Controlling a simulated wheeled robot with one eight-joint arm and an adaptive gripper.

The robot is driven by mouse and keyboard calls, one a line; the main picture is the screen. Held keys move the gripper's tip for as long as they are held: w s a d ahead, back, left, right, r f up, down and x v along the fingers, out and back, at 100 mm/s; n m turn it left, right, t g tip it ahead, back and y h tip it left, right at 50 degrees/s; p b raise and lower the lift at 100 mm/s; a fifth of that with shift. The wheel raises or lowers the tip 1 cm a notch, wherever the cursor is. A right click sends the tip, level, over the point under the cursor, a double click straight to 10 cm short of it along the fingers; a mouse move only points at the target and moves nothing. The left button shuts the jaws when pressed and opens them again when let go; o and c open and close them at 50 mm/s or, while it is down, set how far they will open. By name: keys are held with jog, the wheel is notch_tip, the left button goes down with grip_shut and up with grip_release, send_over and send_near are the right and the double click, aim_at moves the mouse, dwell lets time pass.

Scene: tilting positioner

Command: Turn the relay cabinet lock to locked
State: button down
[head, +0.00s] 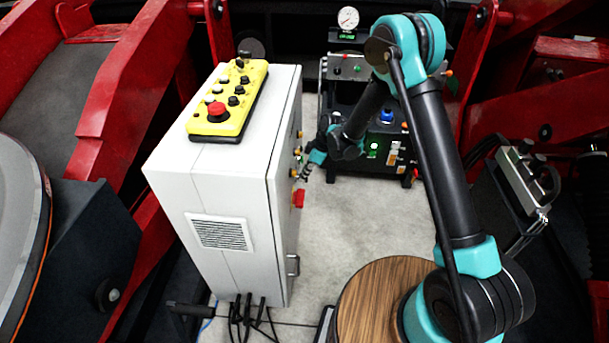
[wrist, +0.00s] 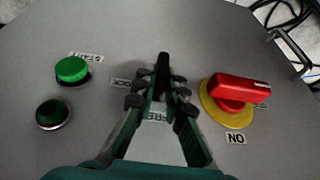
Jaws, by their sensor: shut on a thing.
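The relay cabinet (head: 225,170) is a pale grey box in the head view, with its control face turned to the right. In the wrist view the lock (wrist: 163,62) is a black upright handle on the cabinet face, and my gripper (wrist: 160,86) is shut on it. A partly covered label reading LOCK (wrist: 121,84) sits to its left, and a label reading FREE (wrist: 158,116) sits below it, partly behind the fingers. My fingers hide the lock's base, so its exact angle is hard to tell. In the head view my gripper (head: 308,167) is at the cabinet's right face.
A red rotary handle on a yellow disc (wrist: 207,103) is close right of my gripper, with an ON label. A yellow control box (head: 228,100) sits on the cabinet; red beams (head: 130,75) flank the space.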

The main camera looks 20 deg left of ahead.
jog(key=shift+w+a+f+m+g+h, duration=0.1)
jog(key=shift+w+m+g+h, duration=0.15)
jog(key=shift+g, duration=0.8)
jog(key=shift+w+f+m+g+h, duration=0.1)
jog(key=shift+m+g+h, duration=0.1)
jog(key=shift+g, duration=0.9)
jog(key=shift+w+a+m+g+h, duration=0.1)
jog(key=shift+w+m+g+h, duration=0.15)
jog(key=shift+g, duration=0.8)
jog(key=c, duration=1.6)
grip_release()
notch_tip(320, 180, up, 10)
